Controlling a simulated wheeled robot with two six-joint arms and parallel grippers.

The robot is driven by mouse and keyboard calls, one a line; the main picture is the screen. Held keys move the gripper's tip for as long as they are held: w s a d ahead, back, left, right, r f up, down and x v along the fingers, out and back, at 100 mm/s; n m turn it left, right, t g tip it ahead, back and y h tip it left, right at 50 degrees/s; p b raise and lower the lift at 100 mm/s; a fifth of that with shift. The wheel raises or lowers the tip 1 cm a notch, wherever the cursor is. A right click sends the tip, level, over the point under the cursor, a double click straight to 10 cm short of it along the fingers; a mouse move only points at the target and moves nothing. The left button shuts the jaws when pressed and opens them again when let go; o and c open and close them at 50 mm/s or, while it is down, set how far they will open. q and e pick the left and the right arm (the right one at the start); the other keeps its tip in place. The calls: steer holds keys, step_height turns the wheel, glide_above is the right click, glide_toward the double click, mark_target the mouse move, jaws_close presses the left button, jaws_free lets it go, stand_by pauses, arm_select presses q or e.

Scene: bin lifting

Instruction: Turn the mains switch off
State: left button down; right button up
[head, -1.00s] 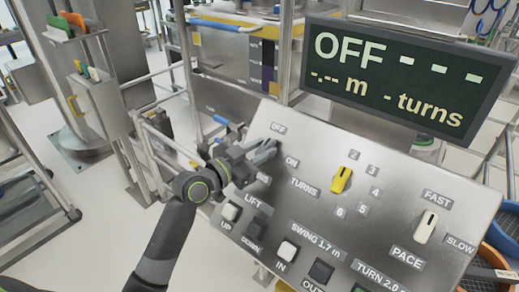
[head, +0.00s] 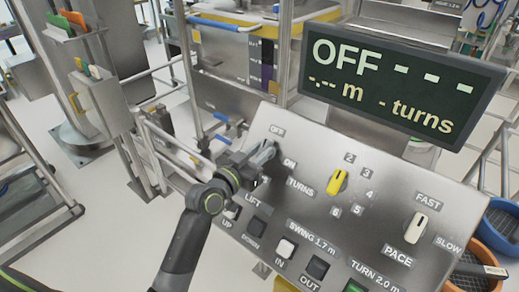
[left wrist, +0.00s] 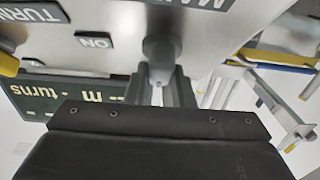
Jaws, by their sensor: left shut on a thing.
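The mains switch (left wrist: 159,47) is a grey round knob between the fingers of my left gripper (left wrist: 160,90) in the left wrist view. In the head view my left gripper (head: 264,154) is at the upper left of the sloping control panel (head: 385,190), beside the OFF label (head: 277,131) and the ON label (head: 289,164). It is shut on the switch, and the fingers hide most of the knob there. The display (head: 400,82) above the panel reads OFF, with dashes for the other values. My right gripper is not in view.
The panel also holds a yellow turns knob (head: 338,181), a white pace knob (head: 415,228) and several push buttons below. Metal railings (head: 165,140) stand behind and left of the panel. An orange-rimmed bin (head: 483,249) is at the lower right.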

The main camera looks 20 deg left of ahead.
arm_select(q)
steer(key=c, duration=1.2)
jaws_free()
steer(key=shift+c, duration=0.2)
steer(key=b+v, duration=0.3)
steer(key=v, duration=1.4)
steer(key=shift+s, duration=0.25)
steer(key=shift+a, duration=0.1)
